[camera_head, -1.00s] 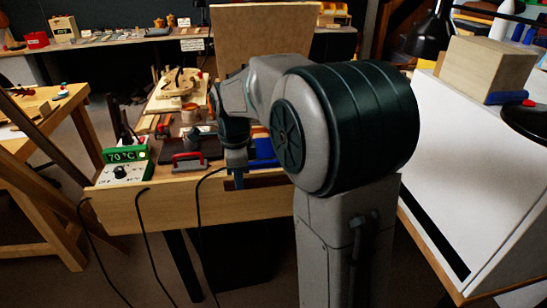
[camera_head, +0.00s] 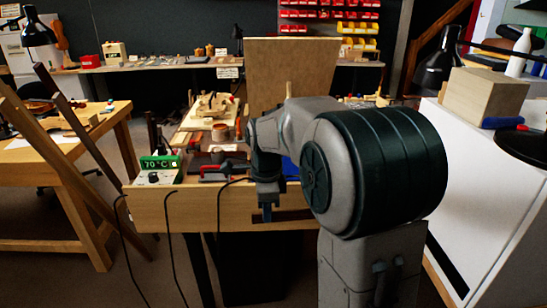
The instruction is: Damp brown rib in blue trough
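My gripper (camera_head: 267,213) points down in front of the bench's front face, seen from behind and small. A thin dark brown strip, seemingly the brown rib (camera_head: 296,214), lies level across the fingertips and extends to the right. The gripper appears shut on it, though the fingers are hard to make out. A piece of the blue trough (camera_head: 290,166) shows on the bench top just right of my wrist. My arm hides most of the trough, and I cannot see any water in it.
The wooden bench (camera_head: 190,208) carries a green-and-white control box (camera_head: 158,170) reading 70 °C, a red-handled tool (camera_head: 216,172) and a violin form (camera_head: 212,106). Black cables hang over its front. A white cabinet (camera_head: 480,190) stands close on the right.

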